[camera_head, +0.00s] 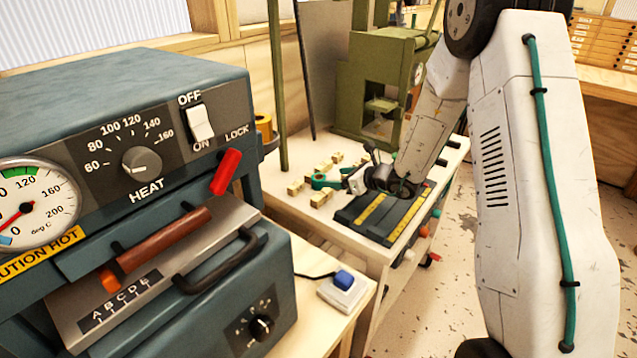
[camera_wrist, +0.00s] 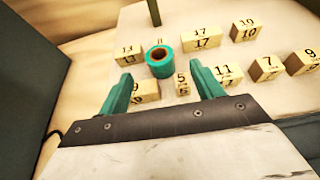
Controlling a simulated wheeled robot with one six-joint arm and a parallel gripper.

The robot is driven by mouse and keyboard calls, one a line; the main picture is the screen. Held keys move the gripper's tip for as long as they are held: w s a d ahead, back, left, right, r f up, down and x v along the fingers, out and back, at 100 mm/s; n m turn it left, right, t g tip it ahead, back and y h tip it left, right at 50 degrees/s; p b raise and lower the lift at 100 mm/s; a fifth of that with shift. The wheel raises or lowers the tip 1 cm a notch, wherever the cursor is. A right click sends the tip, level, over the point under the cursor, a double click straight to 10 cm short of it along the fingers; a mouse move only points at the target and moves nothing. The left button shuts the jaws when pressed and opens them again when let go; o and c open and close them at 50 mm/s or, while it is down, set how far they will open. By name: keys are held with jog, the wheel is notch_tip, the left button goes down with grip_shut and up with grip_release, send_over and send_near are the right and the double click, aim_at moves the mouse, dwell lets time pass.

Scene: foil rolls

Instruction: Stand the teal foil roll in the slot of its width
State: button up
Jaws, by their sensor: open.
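The teal foil roll (camera_wrist: 159,62) shows in the wrist view with its orange-brown core ring facing the camera. It lies ahead of and between the two teal fingers of my gripper (camera_wrist: 161,72), which are apart with nothing held. The 9 block (camera_wrist: 146,92) is partly hidden by the left finger. In the head view my gripper (camera_head: 334,179) is small among the blocks.
The blocks stand on a pale bench top (camera_head: 296,150). A green press (camera_head: 383,80) stands behind, and a thin green post (camera_head: 277,90) rises at left. A blue heat sealer (camera_head: 150,190) fills the left foreground.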

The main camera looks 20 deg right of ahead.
aim_at(315, 177)
jog(key=x, duration=0.6)
jog(key=shift+s, duration=0.1)
jog(key=c, duration=1.2)
